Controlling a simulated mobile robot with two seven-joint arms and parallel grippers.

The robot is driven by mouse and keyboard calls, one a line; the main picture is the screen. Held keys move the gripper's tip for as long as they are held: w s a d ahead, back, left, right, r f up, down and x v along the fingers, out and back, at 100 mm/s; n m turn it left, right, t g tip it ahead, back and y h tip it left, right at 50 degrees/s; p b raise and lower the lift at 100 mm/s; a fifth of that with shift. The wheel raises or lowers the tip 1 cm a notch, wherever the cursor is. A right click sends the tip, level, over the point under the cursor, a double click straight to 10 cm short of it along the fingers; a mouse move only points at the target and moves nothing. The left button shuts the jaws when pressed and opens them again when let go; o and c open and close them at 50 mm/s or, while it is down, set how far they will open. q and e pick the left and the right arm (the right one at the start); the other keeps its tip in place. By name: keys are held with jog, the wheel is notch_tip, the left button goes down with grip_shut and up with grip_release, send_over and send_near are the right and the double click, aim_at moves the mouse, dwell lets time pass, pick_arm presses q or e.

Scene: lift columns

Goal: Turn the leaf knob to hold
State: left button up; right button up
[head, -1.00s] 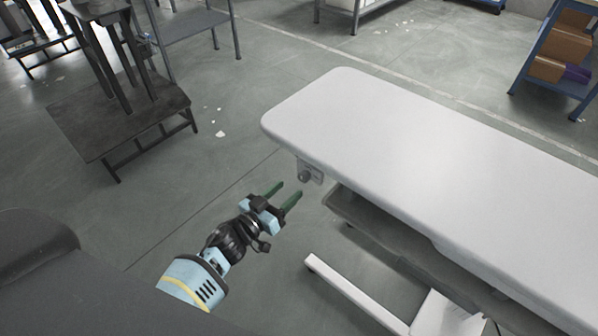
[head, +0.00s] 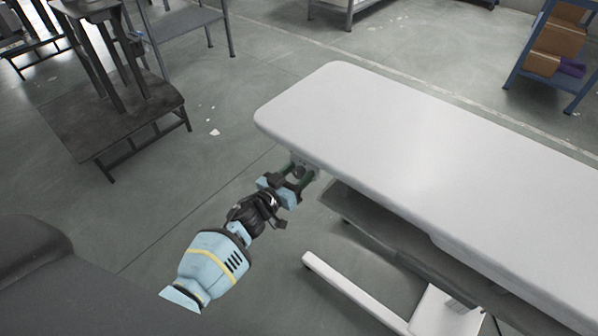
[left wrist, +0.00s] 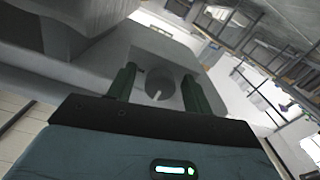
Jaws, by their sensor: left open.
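The leaf knob (left wrist: 159,84) is a round grey knob with a pale pointer line, on a grey plate (left wrist: 150,45) in the left wrist view. In the head view the plate sits under the near left end of the white table (head: 420,150), and the knob is mostly hidden by the gripper. My left gripper (head: 303,172) is open, with its two green fingers either side of the knob; it also shows in the left wrist view (left wrist: 160,88). A gap shows beside the knob at each finger. Any lettering on the plate is not readable. My right gripper is not in view.
The white table's overhanging top is just above my left gripper. A white foot bar (head: 350,290) lies low beneath it. A dark low platform (head: 115,120) stands at the left. The floor between is clear.

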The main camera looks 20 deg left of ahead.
pick_arm(q)
jog(key=shift+c, duration=0.4)
jog(key=c, duration=0.9)
